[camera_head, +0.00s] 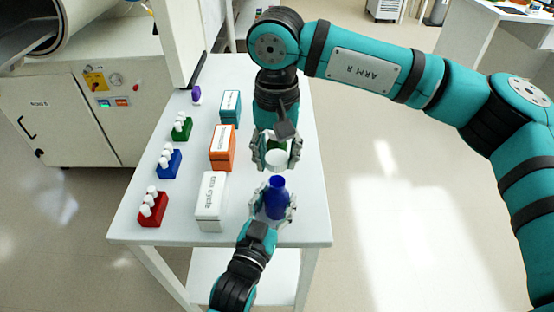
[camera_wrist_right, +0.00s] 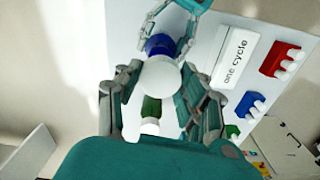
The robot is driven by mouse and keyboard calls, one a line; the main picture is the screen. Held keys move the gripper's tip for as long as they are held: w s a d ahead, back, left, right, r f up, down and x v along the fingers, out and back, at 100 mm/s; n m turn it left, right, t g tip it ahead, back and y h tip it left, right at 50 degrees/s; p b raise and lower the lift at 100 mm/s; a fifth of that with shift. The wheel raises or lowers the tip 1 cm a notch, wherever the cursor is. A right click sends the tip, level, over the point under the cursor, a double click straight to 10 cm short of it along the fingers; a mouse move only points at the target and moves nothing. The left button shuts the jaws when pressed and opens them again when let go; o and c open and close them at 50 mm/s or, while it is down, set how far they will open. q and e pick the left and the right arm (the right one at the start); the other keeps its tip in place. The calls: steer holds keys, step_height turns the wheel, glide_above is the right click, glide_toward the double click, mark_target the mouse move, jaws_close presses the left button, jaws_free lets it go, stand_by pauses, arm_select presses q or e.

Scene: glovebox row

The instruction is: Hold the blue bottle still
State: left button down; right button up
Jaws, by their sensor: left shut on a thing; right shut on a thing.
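The blue bottle (camera_head: 277,201) stands upright near the front right of the white table, its blue neck showing. My left gripper (camera_head: 274,207) is shut around its body from the front. My right gripper (camera_head: 277,160) points down just behind the bottle in the head view and is shut on a white cap (camera_head: 277,160). The cap looks apart from the bottle neck. In the right wrist view the white cap (camera_wrist_right: 160,78) sits between the fingers and hides part of the blue bottle (camera_wrist_right: 158,46).
A green bottle (camera_wrist_right: 151,106) with a white top stands behind the cap. White (camera_head: 211,199), orange (camera_head: 222,147) and teal (camera_head: 230,106) boxes line the table's middle. Red (camera_head: 152,210), blue (camera_head: 169,164) and green (camera_head: 181,129) racks of white-topped vials stand on the left.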

arm_select(q)
steer(key=shift+c, duration=2.3)
jaws_free()
